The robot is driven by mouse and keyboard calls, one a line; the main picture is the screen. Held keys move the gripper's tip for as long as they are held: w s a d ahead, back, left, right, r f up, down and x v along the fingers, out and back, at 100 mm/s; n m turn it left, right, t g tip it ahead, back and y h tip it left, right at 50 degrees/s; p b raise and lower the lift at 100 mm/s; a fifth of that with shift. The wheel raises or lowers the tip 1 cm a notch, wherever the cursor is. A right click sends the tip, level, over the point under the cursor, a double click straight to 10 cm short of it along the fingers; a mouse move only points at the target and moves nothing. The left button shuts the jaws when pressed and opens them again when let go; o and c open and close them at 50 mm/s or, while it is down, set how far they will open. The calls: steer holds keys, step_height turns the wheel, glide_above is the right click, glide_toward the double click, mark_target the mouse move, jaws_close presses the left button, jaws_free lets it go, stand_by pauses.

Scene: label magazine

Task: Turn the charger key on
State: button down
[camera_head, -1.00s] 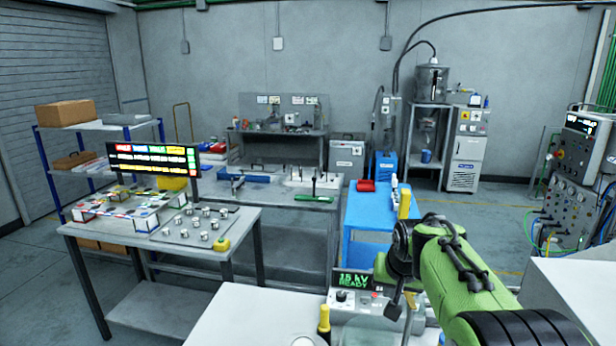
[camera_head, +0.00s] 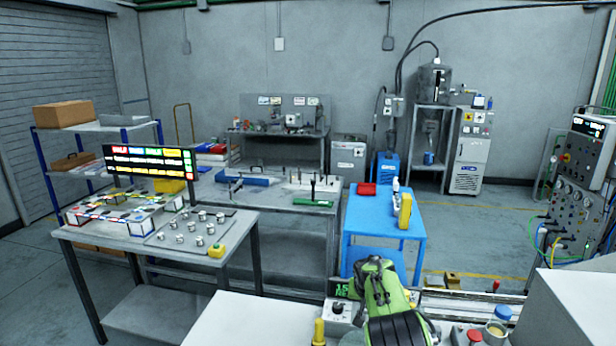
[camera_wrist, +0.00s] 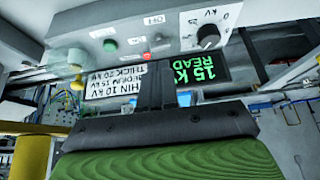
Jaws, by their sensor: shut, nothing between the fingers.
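The charger (camera_wrist: 175,30) fills the upper part of the wrist view, seen upside down. Its panel carries a dark kV knob (camera_wrist: 208,36), a green button (camera_wrist: 110,45), a small red part (camera_wrist: 147,55) and an OFF label. The charger key cannot be told apart clearly on it. The green display (camera_wrist: 195,73) reads 15 kV READY. My gripper (camera_wrist: 156,68) is shut and empty, its dark fingers in front of the panel's edge; contact cannot be told. In the head view the charger (camera_head: 340,312) is partly hidden by my green arm, which also hides my gripper.
A white card (camera_wrist: 115,80) with kV settings is beside the display. A yellow-topped post (camera_head: 318,332) stands left of the charger. Jars (camera_head: 496,330) stand at the right of the bench. The white bench top (camera_head: 250,322) is clear on the left.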

step_height(320, 180, down, 6)
steer(key=b, duration=0.3)
steer(key=shift+b, duration=0.35)
steer(key=shift+w+d+f+p, duration=0.1)
steer(key=shift+w+f+p, duration=0.05)
steer(key=shift+w+p, duration=0.45)
stand_by(0.5)
steer(key=shift+b, duration=0.6)
steer(key=shift+s+b, duration=0.15)
steer(key=shift+b, duration=0.2)
stand_by(0.3)
steer(key=shift+s+a+b, duration=0.25)
steer(key=shift+b, duration=0.05)
step_height(320, 180, up, 6)
steer(key=p, duration=0.4)
